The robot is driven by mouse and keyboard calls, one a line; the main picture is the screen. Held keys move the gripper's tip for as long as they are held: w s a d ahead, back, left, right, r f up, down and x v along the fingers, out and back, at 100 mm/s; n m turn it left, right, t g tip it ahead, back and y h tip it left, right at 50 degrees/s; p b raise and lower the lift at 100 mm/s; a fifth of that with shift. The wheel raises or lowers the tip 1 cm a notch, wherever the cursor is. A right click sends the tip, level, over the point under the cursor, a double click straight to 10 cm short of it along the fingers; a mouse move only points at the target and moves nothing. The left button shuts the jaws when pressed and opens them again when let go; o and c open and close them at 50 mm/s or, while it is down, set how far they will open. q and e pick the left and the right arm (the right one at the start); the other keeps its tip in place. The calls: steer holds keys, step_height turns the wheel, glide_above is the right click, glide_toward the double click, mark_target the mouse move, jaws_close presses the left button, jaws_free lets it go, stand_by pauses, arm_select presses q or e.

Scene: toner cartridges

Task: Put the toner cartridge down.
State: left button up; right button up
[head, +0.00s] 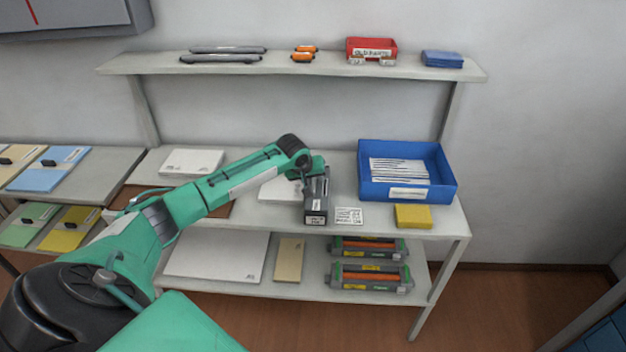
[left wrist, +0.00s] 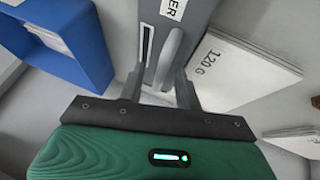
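The grey toner cartridge (head: 317,201) with a white label is upright at the middle shelf's (head: 250,223) front part, beside a white label card (head: 349,216). I cannot tell for certain whether its base touches the shelf. My left gripper (head: 305,176) is at its upper part. In the left wrist view, the two fingers (left wrist: 160,88) stand apart on either side of the cartridge's grey handle (left wrist: 170,58), with gaps showing beside it. The cartridge body (left wrist: 190,32) lies beyond the fingertips. My right gripper is in neither view.
A blue tray (head: 447,182) with papers stands right of the cartridge; a yellow pad (head: 413,216) lies before it. White paper packs (head: 192,162) lie to the left. Two orange-grey units (head: 370,279) sit on the lower shelf. The upper shelf (head: 270,64) spans above.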

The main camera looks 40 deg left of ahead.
arm_select(q)
steer(key=b+v, duration=0.1)
steer(key=v, duration=1)
steer(key=shift+r, duration=0.25)
steer(key=shift+s+d, duration=0.1)
steer(key=shift+s, duration=0.05)
